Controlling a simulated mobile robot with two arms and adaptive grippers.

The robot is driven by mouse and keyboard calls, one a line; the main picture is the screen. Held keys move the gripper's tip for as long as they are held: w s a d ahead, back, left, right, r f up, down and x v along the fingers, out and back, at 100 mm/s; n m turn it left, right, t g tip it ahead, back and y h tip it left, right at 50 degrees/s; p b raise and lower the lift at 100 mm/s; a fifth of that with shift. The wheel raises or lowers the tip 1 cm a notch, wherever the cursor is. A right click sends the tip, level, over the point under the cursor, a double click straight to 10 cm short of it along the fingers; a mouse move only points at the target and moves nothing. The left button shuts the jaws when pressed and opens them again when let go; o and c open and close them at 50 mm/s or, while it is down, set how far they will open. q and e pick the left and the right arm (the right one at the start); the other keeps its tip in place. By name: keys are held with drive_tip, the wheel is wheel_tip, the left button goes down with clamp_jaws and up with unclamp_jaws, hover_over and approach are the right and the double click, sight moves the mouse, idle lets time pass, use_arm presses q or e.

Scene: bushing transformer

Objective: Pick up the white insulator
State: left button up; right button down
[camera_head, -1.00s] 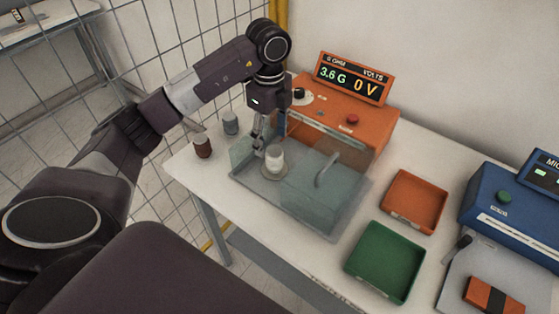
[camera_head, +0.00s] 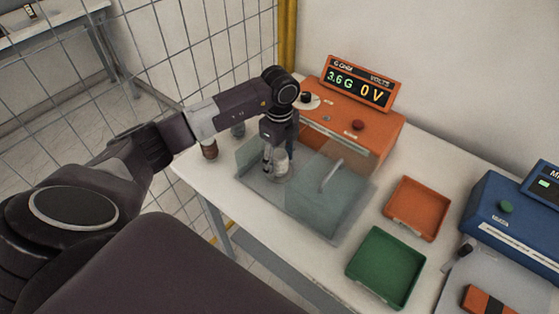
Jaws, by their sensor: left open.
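The white insulator (camera_head: 281,164) stands upright inside the clear box of the orange tester (camera_head: 352,128). My left gripper (camera_head: 273,160) points down into the box, with its fingers right at the insulator and partly in front of it. The gripper is open. I cannot tell whether the fingers touch the insulator. The insulator's base is partly hidden by the fingers and the clear walls. My right gripper is not in view.
A brown insulator (camera_head: 209,149) and a grey one (camera_head: 238,130) stand at the table's left edge. The clear box's handled lid (camera_head: 335,185) is to the right. An orange tray (camera_head: 417,208), a green tray (camera_head: 386,266) and a blue device (camera_head: 515,215) are farther right.

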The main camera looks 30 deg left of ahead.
use_arm(q)
drive_tip(key=shift+c, duration=0.7)
drive_tip(key=c, duration=1.3)
drive_tip(key=shift+w+r, duration=0.1)
drive_tip(key=shift+r, duration=0.1)
wheel_tip(320, 180, up, 10)
drive_tip(key=b, duration=0.3)
drive_tip(key=shift+w+f, duration=0.1)
drive_tip(key=shift+f, duration=0.05)
wheel_tip(320, 180, up, 10)
